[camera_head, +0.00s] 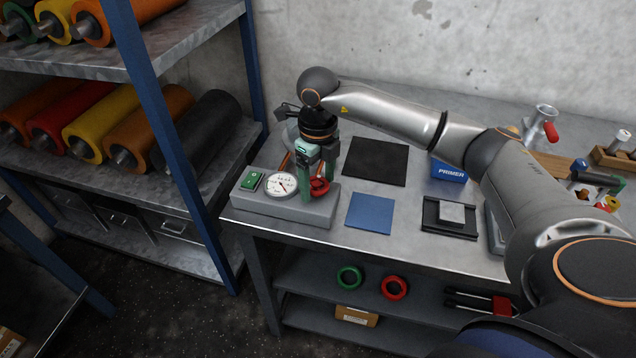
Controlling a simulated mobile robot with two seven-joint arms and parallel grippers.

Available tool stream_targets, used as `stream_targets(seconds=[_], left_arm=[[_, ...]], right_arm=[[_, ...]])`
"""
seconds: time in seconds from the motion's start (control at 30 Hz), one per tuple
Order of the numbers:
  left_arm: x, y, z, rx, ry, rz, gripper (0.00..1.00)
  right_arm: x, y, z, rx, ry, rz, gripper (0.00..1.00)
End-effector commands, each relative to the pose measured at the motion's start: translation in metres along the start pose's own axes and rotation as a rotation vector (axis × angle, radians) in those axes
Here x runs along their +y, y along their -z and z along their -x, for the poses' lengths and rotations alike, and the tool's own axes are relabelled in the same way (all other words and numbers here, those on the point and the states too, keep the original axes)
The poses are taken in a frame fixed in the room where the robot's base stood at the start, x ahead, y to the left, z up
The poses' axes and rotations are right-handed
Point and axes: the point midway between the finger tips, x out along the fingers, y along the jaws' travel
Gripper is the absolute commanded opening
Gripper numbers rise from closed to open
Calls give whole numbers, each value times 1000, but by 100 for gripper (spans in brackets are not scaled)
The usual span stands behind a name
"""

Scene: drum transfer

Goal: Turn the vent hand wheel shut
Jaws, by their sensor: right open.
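The red vent hand wheel (320,185) sits on the right part of a grey box (270,207) at the front left of the workbench. My right gripper (317,188) points down over the wheel, with its green fingers on either side of it. The fingers are apart, and part of the wheel is hidden behind them. I cannot tell whether they touch it. A round white dial gauge (281,184) and a green switch (250,181) are on the same box, left of the wheel. My left gripper does not show.
On the workbench (300,232) lie a black mat (375,161), a blue mat (370,213) and a black tray (436,227) with a grey block. A blue PRIMER box (449,171) stands behind. A rack with rolls (95,135) stands at left. My right arm spans the bench's right side.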

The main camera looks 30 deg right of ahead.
Motion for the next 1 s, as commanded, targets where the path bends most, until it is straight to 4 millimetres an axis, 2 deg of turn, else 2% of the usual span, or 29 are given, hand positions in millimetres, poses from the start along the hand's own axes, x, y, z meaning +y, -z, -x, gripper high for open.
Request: stream_targets(seconds=[0.3,0.5,0.7,1.0], left_arm=[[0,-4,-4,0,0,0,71],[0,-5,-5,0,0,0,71],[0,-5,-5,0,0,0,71],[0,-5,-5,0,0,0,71]], right_arm=[[0,-1,68,-8,1,0,81],[0,-1,101,-4,1,0,81],[0,0,114,-2,0,-1,81],[0,0,115,-1,0,-1,81]])
